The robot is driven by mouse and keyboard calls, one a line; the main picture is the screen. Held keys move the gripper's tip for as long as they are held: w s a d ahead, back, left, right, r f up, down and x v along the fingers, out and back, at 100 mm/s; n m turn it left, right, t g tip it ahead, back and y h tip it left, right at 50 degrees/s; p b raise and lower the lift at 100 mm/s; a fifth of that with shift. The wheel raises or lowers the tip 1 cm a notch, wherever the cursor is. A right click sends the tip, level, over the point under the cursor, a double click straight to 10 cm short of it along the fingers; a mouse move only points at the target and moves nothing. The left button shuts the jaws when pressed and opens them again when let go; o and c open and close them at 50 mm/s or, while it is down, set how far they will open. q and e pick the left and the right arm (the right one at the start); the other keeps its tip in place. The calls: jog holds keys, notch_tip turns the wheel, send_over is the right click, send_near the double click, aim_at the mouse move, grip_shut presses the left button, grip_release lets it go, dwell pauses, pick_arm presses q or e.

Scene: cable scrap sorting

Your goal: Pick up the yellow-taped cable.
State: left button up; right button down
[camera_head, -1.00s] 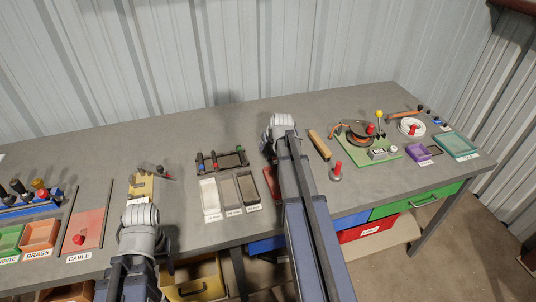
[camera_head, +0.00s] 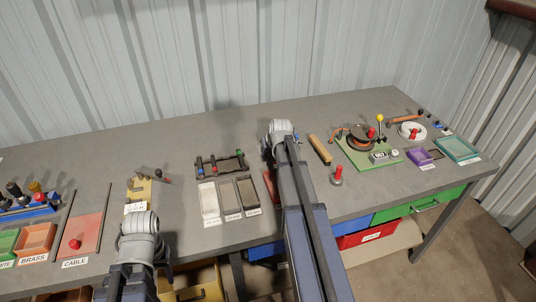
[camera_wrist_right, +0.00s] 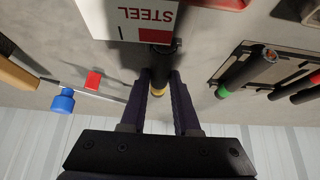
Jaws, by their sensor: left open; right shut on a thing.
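My right gripper (camera_wrist_right: 158,92) is shut on the yellow-taped cable (camera_wrist_right: 160,62), a short dark cylinder with a yellow band between the fingertips in the right wrist view. The cable's far end is close to the bin labelled STEEL (camera_wrist_right: 128,17); I cannot tell whether they touch. In the head view my right arm (camera_head: 283,150) hides this gripper and the cable. My left gripper (camera_head: 140,245) is open at the table's front edge, its fingers mostly hidden by its wrist, in front of a yellow fixture (camera_head: 139,191).
A dark rack (camera_head: 220,165) with green- and red-banded cables stands left of my right arm. Labelled trays (camera_head: 209,202) lie in front of it. A wooden bar (camera_head: 320,148), a red-knobbed post (camera_head: 337,175) and a green board (camera_head: 355,155) are to the right. The table's back is clear.

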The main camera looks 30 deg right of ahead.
aim_at(268, 153)
dwell(0.4)
notch_tip(268, 153, up, 10)
jog(key=p, duration=1)
jog(key=shift+a, duration=0.1)
